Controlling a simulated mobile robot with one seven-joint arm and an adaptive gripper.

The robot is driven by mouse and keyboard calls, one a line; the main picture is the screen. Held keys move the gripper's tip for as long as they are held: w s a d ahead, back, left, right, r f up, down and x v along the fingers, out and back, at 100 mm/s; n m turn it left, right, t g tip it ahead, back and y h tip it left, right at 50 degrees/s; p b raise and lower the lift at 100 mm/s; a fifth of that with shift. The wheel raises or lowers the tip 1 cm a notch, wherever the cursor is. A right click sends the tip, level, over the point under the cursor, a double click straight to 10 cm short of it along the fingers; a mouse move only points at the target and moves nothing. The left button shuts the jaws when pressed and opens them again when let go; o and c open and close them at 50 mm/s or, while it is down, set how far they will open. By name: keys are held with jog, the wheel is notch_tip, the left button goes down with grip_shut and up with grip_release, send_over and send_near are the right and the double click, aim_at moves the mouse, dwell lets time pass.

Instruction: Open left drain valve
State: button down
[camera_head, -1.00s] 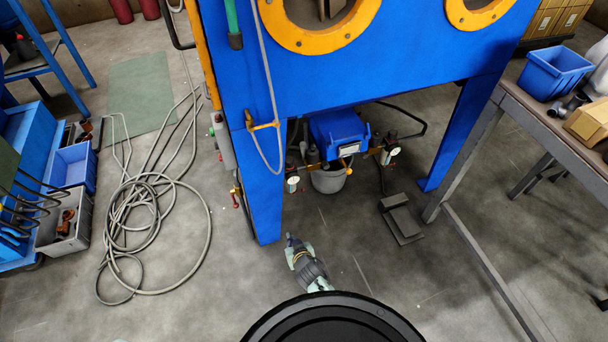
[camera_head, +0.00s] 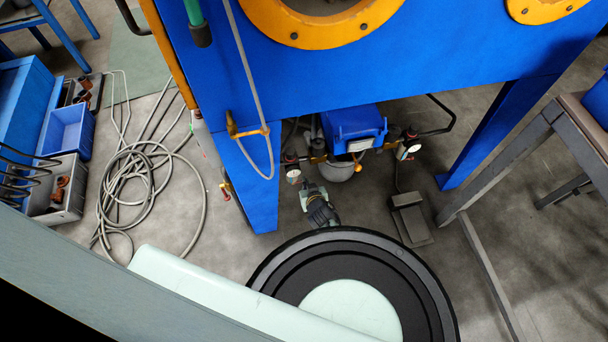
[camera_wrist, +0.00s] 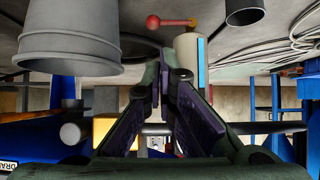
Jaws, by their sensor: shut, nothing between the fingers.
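The wrist view appears upside down, with the floor at the top. A red drain valve lever (camera_wrist: 168,22) with a round red knob shows there, at the end of a pale cylinder (camera_wrist: 187,55) with a blue stripe. My gripper (camera_wrist: 164,62) is shut and empty, its fingertips just below the lever in that picture; I see no clear contact. In the head view my gripper (camera_head: 308,187) is under the blue cabinet, close to the left gauge (camera_head: 293,174). The lever cannot be made out in the head view.
A grey bucket (camera_head: 340,172) hangs or stands right of my gripper, and it is large in the wrist view (camera_wrist: 68,38). The cabinet's blue leg (camera_head: 260,195) is on the left. A foot pedal (camera_head: 410,220) lies right. Coiled hoses (camera_head: 150,185) cover the left floor.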

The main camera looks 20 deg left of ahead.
jog(key=b+x, duration=0.7)
jog(key=x, duration=0.1)
dwell(0.5)
